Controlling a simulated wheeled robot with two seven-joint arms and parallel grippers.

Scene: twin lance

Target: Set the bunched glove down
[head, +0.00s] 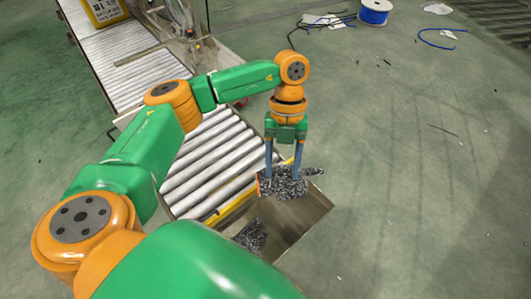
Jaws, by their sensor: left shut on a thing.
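A bunched glove (285,184), speckled dark grey and white with an orange edge at its left, is held between the fingers of my left gripper (283,171). The gripper points down and is shut on it. The glove shows over an open metal bin (312,217) at the end of the roller conveyor; whether it touches the bin's rim, I cannot tell. A second speckled glove (251,236) lies lower in the bin, partly hidden by my arm. My right gripper is not in view.
The roller conveyor (207,163) with a yellow end edge runs up to the bin from the upper left. A blue cable spool (375,11) and loose cables lie on the floor at the top. The green floor (430,200) at the right is mostly clear.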

